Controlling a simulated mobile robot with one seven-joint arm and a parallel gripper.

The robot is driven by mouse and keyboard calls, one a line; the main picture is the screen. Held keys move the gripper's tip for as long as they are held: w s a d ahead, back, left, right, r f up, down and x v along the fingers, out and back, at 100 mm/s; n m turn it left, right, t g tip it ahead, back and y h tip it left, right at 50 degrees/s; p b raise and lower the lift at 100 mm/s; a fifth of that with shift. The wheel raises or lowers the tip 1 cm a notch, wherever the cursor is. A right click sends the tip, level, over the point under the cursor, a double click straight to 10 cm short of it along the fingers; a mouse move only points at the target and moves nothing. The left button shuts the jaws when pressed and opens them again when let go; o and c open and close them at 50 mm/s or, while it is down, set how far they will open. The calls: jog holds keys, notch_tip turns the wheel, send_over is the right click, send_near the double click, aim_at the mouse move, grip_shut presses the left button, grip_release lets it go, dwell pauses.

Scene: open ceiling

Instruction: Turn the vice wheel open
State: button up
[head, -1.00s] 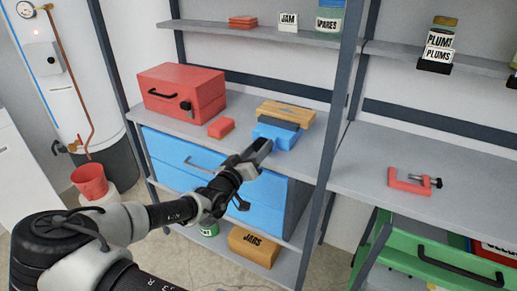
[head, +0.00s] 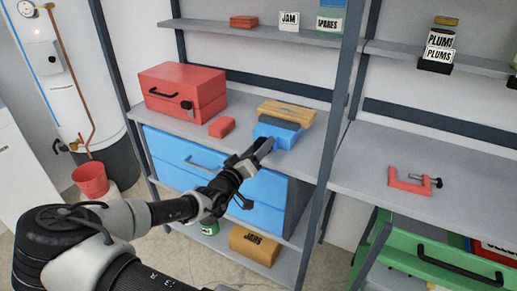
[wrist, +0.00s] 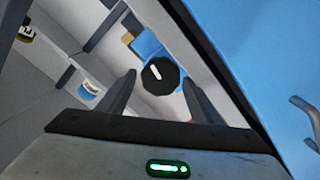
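The blue vice (head: 285,131) sits on the left shelf's middle board, with a wood-coloured block (head: 287,112) and a grey part at its top. Its black round wheel (wrist: 161,76), with a white mark, faces my wrist camera; in the head view the wheel is hidden behind my gripper. My gripper (head: 257,152) is in front of the vice. In the wrist view its two fingers are apart, with the wheel appearing between and beyond the fingertips (wrist: 159,84). I cannot tell whether they touch it.
A red toolbox (head: 182,92) and a small red block (head: 221,127) stand left of the vice. A blue drawer unit (head: 262,196) is below the board. A dark shelf post (head: 333,130) rises to the right. A red clamp (head: 409,184) lies on the right bench.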

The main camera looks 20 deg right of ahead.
jog(key=shift+f, duration=0.1)
dwell(0.5)
jog(key=m, duration=0.3)
jog(key=shift+b, duration=0.35)
jog(key=m, duration=0.4)
jog(key=shift+s+d+r, duration=0.1)
jog(key=shift+r, duration=0.1)
jog(key=s+a+m+p, duration=0.1)
jog(key=s+a+p, duration=0.1)
jog(key=s+a, duration=1.05)
jog(key=w+a+f+n+g+y+p, duration=0.1)
jog(key=w+a+f+g+y+p, duration=0.3)
jog(key=y, duration=0.3)
jog(key=s+a+r+n+y+p, duration=0.3)
jog(key=a+r+y+p, duration=0.2)
jog(key=r, duration=0.8)
jog(key=shift+a+g+y, duration=0.4)
jog(key=shift+a+y, duration=1.4)
jog(key=shift+a, duration=0.9)
